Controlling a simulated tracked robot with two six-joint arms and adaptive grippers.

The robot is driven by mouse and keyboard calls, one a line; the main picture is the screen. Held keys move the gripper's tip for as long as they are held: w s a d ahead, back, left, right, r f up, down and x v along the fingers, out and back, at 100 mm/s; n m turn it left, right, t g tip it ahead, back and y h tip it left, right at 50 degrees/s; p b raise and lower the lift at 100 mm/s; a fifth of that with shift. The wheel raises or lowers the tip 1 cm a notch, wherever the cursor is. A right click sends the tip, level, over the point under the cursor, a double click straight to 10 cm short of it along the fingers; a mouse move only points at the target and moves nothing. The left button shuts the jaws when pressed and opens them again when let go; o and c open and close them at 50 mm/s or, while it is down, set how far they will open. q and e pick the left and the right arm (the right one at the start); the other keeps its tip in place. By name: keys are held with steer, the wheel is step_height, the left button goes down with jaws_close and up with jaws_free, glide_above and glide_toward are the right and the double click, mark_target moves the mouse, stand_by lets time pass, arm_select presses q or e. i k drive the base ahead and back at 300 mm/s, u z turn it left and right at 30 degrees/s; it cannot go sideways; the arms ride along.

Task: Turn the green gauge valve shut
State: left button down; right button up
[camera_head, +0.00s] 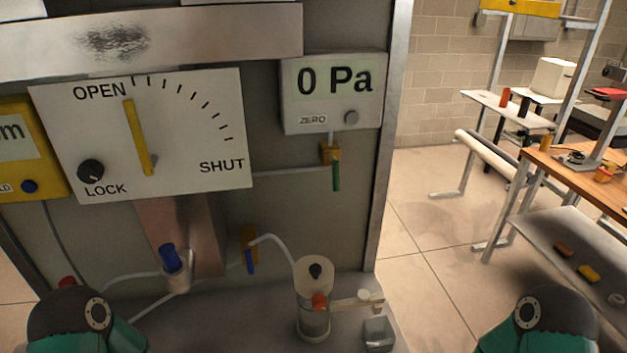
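The green gauge valve (336,177) is under the pressure gauge (332,93), whose display reads 0 Pa. Its green lever hangs straight down from a small brass body (330,153). A thin pale tube (290,170) runs to the valve from the left. Parts of my two arms show at the bottom left and bottom right corners, well below the valve and apart from it. Neither gripper is in the picture.
A dial plate (205,128) marked OPEN and SHUT has a yellow pointer (139,140) near OPEN. Below are a blue-handled valve (249,258), a blue cap (168,257) and a clear cylinder (314,310) with an orange knob. A metal post (392,150) stands right of the gauge.

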mark_target(334, 163)
steer(key=u, duration=0.05)
steer(key=k, duration=0.9)
steer(key=z, duration=0.05)
steer(key=i, duration=1.05)
steer(key=z, duration=2)
steer(key=i, duration=0.5)
